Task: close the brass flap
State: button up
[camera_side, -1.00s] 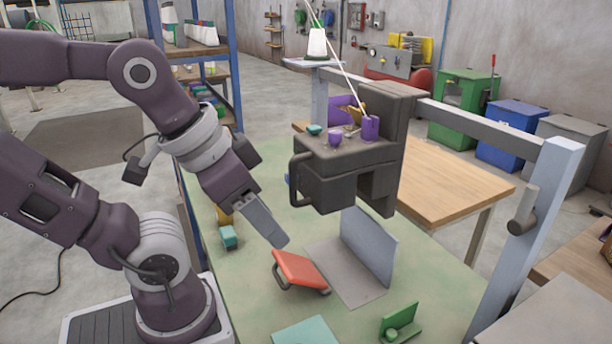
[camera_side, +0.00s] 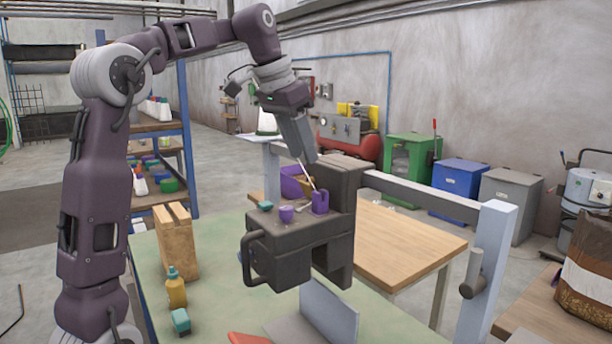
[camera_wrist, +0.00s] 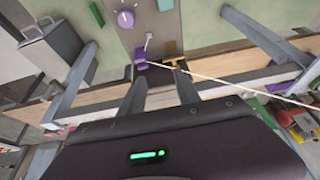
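The brass flap shows in the wrist view as a small brass-coloured piece (camera_wrist: 176,63) beside a purple block (camera_wrist: 140,60). In the side view a brass-coloured patch (camera_side: 306,182) shows behind the upright purple block (camera_side: 320,203) on top of the dark grey machine (camera_side: 300,241). Whether the flap stands open is too small to tell. My gripper (camera_side: 309,158) is above the back of the machine, pointing down. In the wrist view its two grey fingers (camera_wrist: 161,82) are apart with nothing between them. The brass piece lies just past the right fingertip; contact cannot be told.
A thin pale line (camera_wrist: 235,84) runs from near the purple block to the right. A wooden block (camera_side: 175,242) and yellow bottle (camera_side: 176,288) stand on the green table at left.

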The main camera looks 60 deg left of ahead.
aim_at(309, 182)
jog(key=w+a+f, duration=0.1)
jog(key=f, duration=0.1)
jog(key=w+a+f, duration=0.1)
jog(key=w+f, duration=0.1)
jog(key=w+a+f, duration=0.1)
jog(key=f, duration=0.1)
jog(key=shift+w+f, duration=0.15)
grip_shut()
